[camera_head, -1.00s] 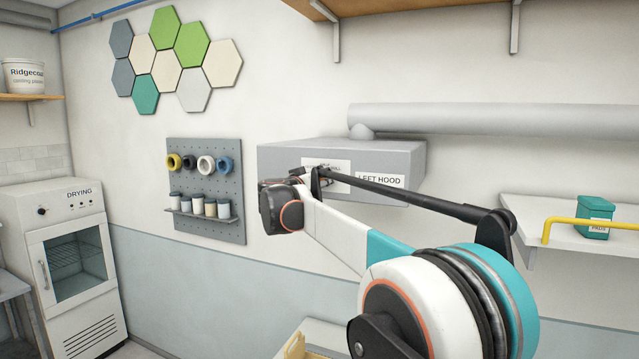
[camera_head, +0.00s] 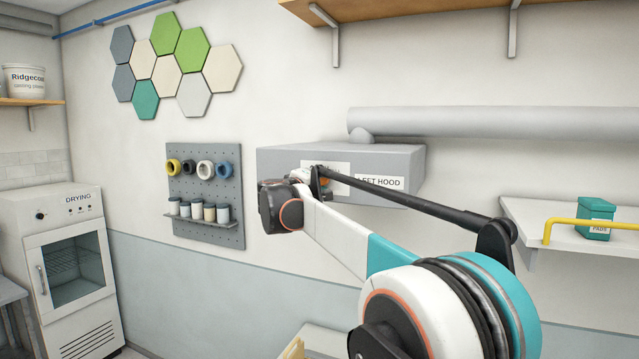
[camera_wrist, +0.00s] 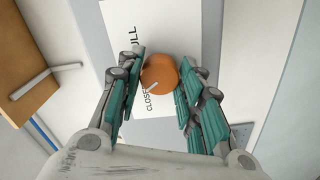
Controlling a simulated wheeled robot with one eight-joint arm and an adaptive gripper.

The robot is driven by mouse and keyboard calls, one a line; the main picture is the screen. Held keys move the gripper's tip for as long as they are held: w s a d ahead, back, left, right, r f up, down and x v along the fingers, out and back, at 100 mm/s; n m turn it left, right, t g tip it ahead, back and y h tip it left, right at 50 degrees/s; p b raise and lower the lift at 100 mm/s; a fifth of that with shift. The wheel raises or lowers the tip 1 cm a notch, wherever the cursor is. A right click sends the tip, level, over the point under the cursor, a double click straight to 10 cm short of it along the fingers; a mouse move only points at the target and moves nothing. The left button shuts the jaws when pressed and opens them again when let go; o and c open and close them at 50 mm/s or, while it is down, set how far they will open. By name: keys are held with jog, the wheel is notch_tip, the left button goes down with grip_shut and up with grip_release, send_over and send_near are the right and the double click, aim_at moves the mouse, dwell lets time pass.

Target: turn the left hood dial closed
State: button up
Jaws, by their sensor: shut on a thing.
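The left hood (camera_head: 285,165) is a grey box on the wall, labelled LEFT HOOD. Its orange dial (camera_wrist: 159,74) sits on a white plate (camera_wrist: 136,25) with the words CLOSED and ULL showing. The dial's pale pointer mark lies toward the CLOSED word. In the wrist view my gripper (camera_wrist: 161,75) has its teal-padded fingers on both sides of the dial, shut on it. In the head view my arm covers part of the hood's front; only a small bit of orange shows beside the wrist.
A grey pipe (camera_head: 500,121) runs right from above the hood. A wooden shelf (camera_head: 450,12) hangs above. A pegboard (camera_head: 230,195) hangs left of the hood.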

jog(key=shift+n, duration=0.9)
jog(key=o, duration=1.1)
jog(key=shift+a, duration=0.1)
jog(key=shift+c, duration=0.2)
jog(key=shift+s, duration=0.1)
jog(key=v, duration=1.1)
jog(key=shift+s+a, duration=0.15)
jog(key=shift+s, duration=0.25)
